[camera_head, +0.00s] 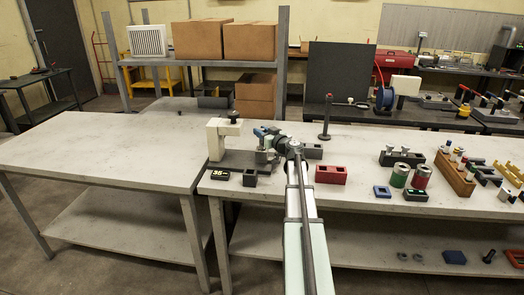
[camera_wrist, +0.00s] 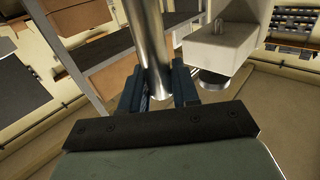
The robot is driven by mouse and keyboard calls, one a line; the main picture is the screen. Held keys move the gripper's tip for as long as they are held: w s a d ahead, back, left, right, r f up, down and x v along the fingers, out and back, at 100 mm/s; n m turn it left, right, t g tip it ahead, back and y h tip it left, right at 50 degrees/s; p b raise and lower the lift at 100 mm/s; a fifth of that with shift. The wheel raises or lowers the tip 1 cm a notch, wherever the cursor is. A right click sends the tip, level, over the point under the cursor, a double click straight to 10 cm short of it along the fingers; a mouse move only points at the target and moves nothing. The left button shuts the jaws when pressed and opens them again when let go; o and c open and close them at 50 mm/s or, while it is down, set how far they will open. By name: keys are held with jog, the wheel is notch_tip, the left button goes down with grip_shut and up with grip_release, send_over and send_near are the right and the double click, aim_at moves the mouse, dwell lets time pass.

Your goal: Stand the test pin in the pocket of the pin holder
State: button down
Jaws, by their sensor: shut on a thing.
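My gripper (camera_head: 264,138) is at the left part of the right bench, just right of a cream C-shaped press (camera_head: 214,140). In the wrist view its dark teal fingers (camera_wrist: 158,88) are shut on a shiny steel cylinder, which looks like the test pin (camera_wrist: 150,40). One end of the pin shows between the fingertips, and the shaft runs out of the top of the picture. Which block is the pin holder is unclear: a small dark block (camera_head: 249,177), a red block (camera_head: 331,174) and a blue block (camera_head: 382,191) all appear to have openings on top.
The press head (camera_wrist: 215,48) is close beside the pin in the wrist view. A black display box (camera_head: 219,174) stands in front of the press. A dark block (camera_head: 312,151), green and red cans (camera_head: 399,175) and a wooden rack (camera_head: 455,177) stand to the right. The left table (camera_head: 105,150) is bare.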

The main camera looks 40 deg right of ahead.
jog(key=shift+r, duration=1.45)
jog(key=shift+r, duration=0.3)
dwell(0.7)
jog(key=s+a+r, duration=0.1)
jog(key=s+a, duration=0.7)
jog(key=a, duration=0.4)
jog(key=shift+s+r, duration=0.25)
jog(key=shift+f, duration=0.1)
jog(key=shift+f, duration=2.75)
jog(key=shift+f, duration=1.85)
